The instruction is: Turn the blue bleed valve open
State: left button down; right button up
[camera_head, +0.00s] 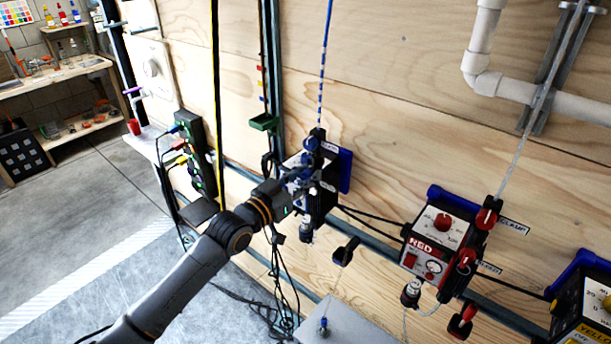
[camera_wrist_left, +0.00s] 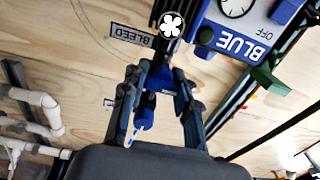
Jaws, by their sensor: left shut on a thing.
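The blue filter box (camera_head: 345,170) is mounted on the plywood wall, partly hidden behind my left gripper (camera_head: 308,180). In the left wrist view the box (camera_wrist_left: 240,40) shows upside down with the word BLUE, a dial and an OFF mark. Beside it is a BLEED label (camera_wrist_left: 131,36). A dark fitting with a white lobed end (camera_wrist_left: 172,25) stands near the label. My left gripper (camera_wrist_left: 162,85) is shut on the blue bleed valve (camera_wrist_left: 166,76), with a finger on each side of it. The valve's exact turn angle cannot be told. My right gripper is not in view.
The RED box (camera_head: 430,240) and a YELLOW box (camera_head: 585,300) hang to the right along the rail. A striped blue rope (camera_head: 323,70) runs above the blue box. White pipes (camera_head: 485,75) are at upper right. Cables hang below; a workbench (camera_head: 60,75) stands far left.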

pick_arm(q)
jog(key=c, duration=1)
grip_release()
jog(key=shift+o, duration=0.2)
jog(key=shift+s+a, duration=0.2)
jog(key=shift+s, duration=0.05)
jog(key=v, duration=1.1)
jog(key=shift+s+a, duration=0.1)
jog(key=shift+s, duration=0.05)
